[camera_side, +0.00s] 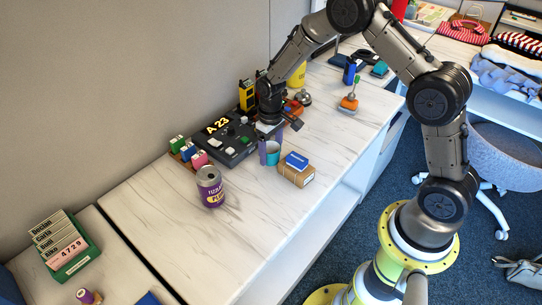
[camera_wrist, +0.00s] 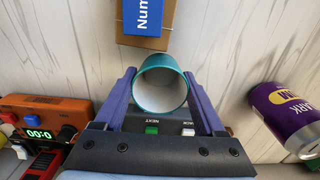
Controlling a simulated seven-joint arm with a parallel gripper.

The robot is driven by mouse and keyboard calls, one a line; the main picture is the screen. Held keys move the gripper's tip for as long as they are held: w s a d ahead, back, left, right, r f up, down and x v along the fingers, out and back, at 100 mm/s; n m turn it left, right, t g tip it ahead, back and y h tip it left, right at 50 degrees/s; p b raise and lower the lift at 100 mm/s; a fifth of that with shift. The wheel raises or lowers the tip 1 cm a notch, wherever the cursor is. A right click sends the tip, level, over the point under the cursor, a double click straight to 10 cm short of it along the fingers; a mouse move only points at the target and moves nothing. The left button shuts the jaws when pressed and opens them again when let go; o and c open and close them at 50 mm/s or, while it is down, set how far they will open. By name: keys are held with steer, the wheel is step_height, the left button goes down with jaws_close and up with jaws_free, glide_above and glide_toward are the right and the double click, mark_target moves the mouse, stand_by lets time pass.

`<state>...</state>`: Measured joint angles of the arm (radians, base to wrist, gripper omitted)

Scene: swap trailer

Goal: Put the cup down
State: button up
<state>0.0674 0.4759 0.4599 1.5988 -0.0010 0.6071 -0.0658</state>
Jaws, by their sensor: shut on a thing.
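The cup (camera_side: 273,154) is teal on the outside. In the wrist view the cup (camera_wrist: 161,84) shows its round open mouth and white inside. My gripper (camera_side: 271,145) has purple fingers, one on each side of the cup, and is shut on it; the gripper also shows in the wrist view (camera_wrist: 160,78). The cup is low over the white marble-look counter (camera_side: 240,235), left of a small cardboard box (camera_side: 297,176). I cannot tell whether its base touches the counter.
A blue box (camera_side: 297,160) lies on the cardboard box. A purple can (camera_side: 210,188) stands front left. A black "A 23" console (camera_side: 229,139) is behind and left of the cup. An orange timer (camera_wrist: 42,118) is at the wrist view's left. The counter's front is clear.

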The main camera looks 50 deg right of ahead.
steer(key=shift+f, duration=1.2)
steer(key=shift+f, duration=0.1)
steer(key=o, duration=1.4)
steer(key=s+a+r+t, duration=0.1)
steer(key=s+r, duration=0.2)
steer(key=r, duration=0.8)
steer(key=s+r, duration=0.2)
steer(key=r, duration=0.8)
steer(key=s+a+r+t, duration=0.1)
steer(key=s+r, duration=0.3)
steer(key=s, duration=0.7)
steer(key=s+a+r+t, duration=0.1)
steer(key=s+r+t, duration=0.2)
steer(key=s, duration=0.7)
steer(key=shift+s+r, duration=0.35)
steer(key=shift+r, duration=0.25)
steer(key=shift+s+f+t, duration=0.15)
steer(key=shift+s+t, duration=0.15)
steer(key=shift+s, duration=0.1)
steer(key=c, duration=0.3)
